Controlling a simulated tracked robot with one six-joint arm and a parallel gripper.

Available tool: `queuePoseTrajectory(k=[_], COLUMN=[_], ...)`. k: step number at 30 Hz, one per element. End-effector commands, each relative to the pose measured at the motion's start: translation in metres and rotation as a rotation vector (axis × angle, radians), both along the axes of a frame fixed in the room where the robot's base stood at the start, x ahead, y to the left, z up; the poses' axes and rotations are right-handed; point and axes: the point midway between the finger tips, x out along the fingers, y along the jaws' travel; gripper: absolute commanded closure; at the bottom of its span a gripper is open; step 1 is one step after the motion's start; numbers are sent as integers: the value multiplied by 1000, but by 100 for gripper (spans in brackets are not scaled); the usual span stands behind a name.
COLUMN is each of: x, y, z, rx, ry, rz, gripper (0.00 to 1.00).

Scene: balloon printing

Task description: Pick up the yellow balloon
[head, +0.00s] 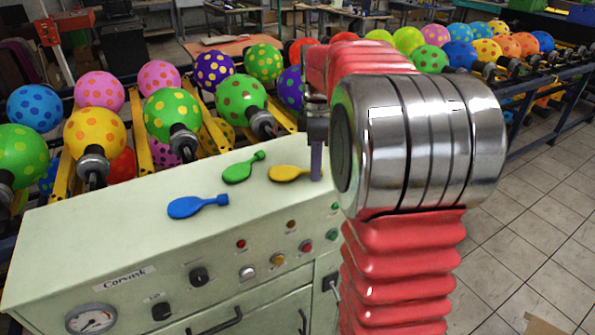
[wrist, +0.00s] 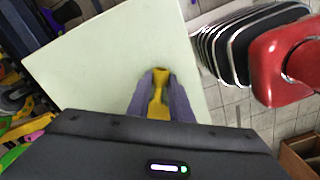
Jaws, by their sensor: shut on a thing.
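The flat yellow balloon (head: 287,173) lies near the right end of the pale green machine's top (head: 130,220). My gripper (head: 316,160) reaches down at its right end in the head view, partly hidden behind my arm. In the wrist view the yellow balloon (wrist: 158,97) lies between the two fingers of my gripper (wrist: 160,75), which are shut on it. The balloon is at or very near the machine top; I cannot tell if it is clear of it.
A green balloon (head: 243,167) and a blue balloon (head: 197,206) lie flat to the left on the same top. Racks of inflated dotted balloons (head: 95,131) stand behind. A cardboard box (wrist: 300,158) is on the tiled floor at the right.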

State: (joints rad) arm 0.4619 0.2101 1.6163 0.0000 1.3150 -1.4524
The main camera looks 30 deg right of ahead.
Motion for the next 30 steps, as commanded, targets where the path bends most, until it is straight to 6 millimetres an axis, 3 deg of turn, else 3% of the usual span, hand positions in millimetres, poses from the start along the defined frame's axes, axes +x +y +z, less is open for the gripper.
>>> queuePoseTrajectory(k=[8, 21, 30], x=[0, 1, 0], y=[0, 0, 0], z=[10, 80, 100], rx=[-1, -2, 0], ry=[-1, -3, 0], rz=[0, 0, 0], gripper=[93, 93, 93])
